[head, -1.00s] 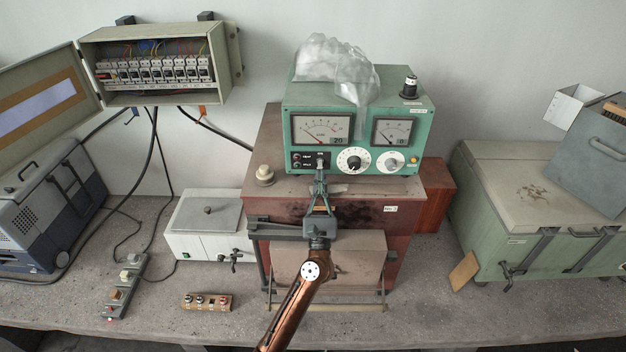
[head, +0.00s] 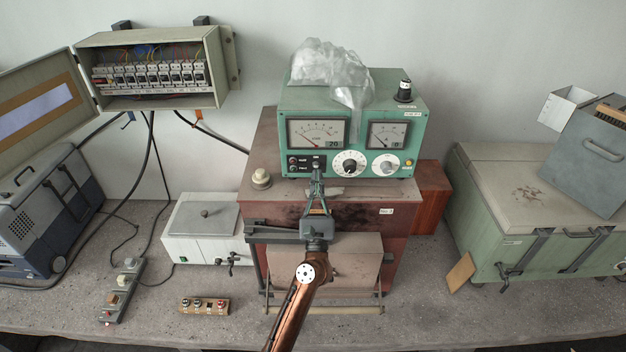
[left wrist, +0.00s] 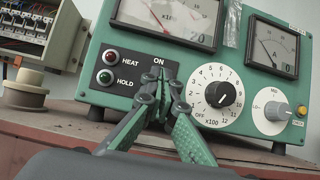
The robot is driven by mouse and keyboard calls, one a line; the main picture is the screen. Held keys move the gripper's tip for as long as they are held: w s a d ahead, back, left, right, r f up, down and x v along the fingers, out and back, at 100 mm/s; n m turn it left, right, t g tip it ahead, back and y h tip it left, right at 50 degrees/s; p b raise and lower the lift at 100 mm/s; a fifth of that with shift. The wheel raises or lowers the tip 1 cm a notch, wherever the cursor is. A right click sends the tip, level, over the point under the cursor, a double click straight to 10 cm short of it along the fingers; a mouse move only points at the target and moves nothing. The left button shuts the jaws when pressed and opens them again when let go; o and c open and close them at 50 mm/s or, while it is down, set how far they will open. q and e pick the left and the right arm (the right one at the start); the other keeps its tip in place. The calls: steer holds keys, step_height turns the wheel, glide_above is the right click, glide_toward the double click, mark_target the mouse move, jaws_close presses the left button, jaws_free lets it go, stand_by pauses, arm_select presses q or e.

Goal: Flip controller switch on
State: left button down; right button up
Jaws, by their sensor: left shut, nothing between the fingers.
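The controller is a green box (head: 352,103) with two dial meters, standing on a reddish-brown furnace-like cabinet (head: 280,213). In the left wrist view its panel (left wrist: 233,60) shows a red lamp marked HEAT (left wrist: 107,77), a green lamp marked HOLD (left wrist: 105,103), an ON label (left wrist: 158,61) and a numbered knob (left wrist: 219,94). My left gripper (head: 317,163) is shut and empty, its fingertips (left wrist: 160,76) just below the ON label. They cover that spot, so the switch and its position are hidden. I cannot tell whether they touch it. My right gripper is not in view.
A crumpled clear bag (head: 335,70) lies on the controller and hangs over its front. A cream round knob (head: 261,179) sits on the cabinet top at left. An open breaker box (head: 155,45) is on the wall. A green chest (head: 480,225) stands at right.

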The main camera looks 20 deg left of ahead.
arm_select(q)
steer(key=shift+s+f, duration=0.1)
steer(key=v, duration=1.1)
steer(key=shift+s+f, duration=0.2)
steer(key=shift+s, duration=0.1)
steer(key=shift+d, duration=0.1)
